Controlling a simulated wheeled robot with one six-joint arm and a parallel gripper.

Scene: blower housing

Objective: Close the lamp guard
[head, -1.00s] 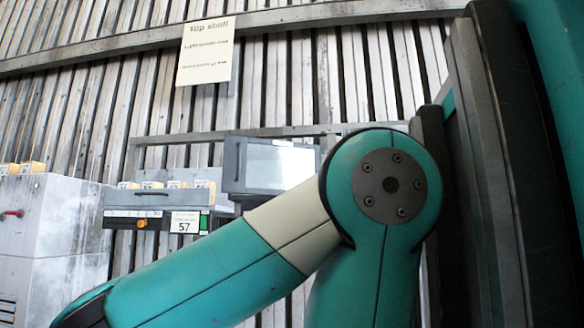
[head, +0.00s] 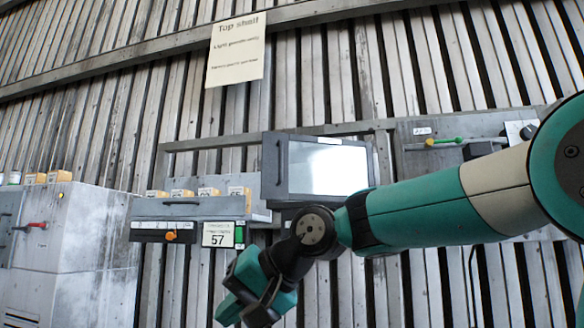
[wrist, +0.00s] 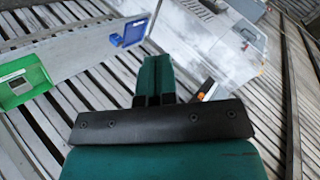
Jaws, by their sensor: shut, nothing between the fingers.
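A dark-framed box with a bright pale face and a handle on its left edge (head: 328,168) is mounted at mid height in the head view; it looks like the lamp guard. I cannot tell how far open it is. My gripper (head: 258,292) hangs below and left of it, in front of the slatted wall and apart from the box. In the wrist view my gripper's teal fingers (wrist: 155,75) are together, with nothing between them.
A grey cabinet (head: 95,230) stands far left. A panel with a green-handled lever (head: 450,142) is right.

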